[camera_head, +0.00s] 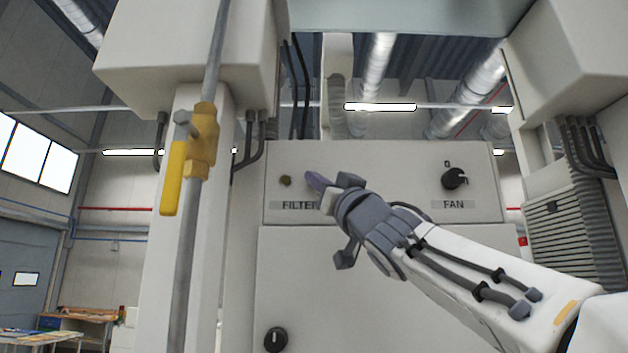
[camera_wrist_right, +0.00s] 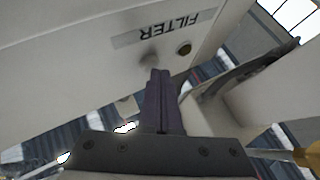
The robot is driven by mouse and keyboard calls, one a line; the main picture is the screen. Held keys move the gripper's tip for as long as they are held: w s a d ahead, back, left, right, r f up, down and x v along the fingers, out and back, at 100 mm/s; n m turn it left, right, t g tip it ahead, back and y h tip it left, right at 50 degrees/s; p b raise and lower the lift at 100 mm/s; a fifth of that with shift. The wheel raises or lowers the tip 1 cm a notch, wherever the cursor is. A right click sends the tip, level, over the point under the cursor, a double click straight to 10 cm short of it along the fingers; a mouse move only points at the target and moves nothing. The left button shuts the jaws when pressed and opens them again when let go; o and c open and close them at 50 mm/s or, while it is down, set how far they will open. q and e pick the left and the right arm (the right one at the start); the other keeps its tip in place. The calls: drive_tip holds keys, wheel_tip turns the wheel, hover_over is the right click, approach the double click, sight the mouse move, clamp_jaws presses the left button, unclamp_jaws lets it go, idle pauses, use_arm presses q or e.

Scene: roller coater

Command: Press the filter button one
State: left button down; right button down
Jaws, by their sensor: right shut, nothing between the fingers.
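The white control panel (camera_head: 380,165) carries a FILTER label (camera_head: 297,205), which shows upside down in the wrist view (camera_wrist_right: 170,28). A small dark round button (camera_head: 285,181) sits above the label's left part; it also shows in the wrist view (camera_wrist_right: 184,48). A pale round shape (camera_wrist_right: 150,60), perhaps a second button, lies beside it, right by my fingertips. My right gripper (camera_head: 314,181) is shut and empty, its tips close to the panel just right of the dark button. It also shows in the wrist view (camera_wrist_right: 160,75). I cannot tell whether the tips touch. My left gripper is not in view.
A black FAN knob (camera_head: 455,178) is on the panel's right. Another dark knob (camera_head: 276,339) is lower on the cabinet. A vertical pipe (camera_head: 188,265) with a yellow valve handle (camera_head: 172,178) stands at the left. White housings (camera_head: 190,55) overhang the sides.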

drive_tip(key=shift+s, duration=0.6)
drive_tip(key=shift+s, duration=0.15)
drive_tip(key=shift+s+b, duration=0.75)
drive_tip(key=shift+s, duration=1.65)
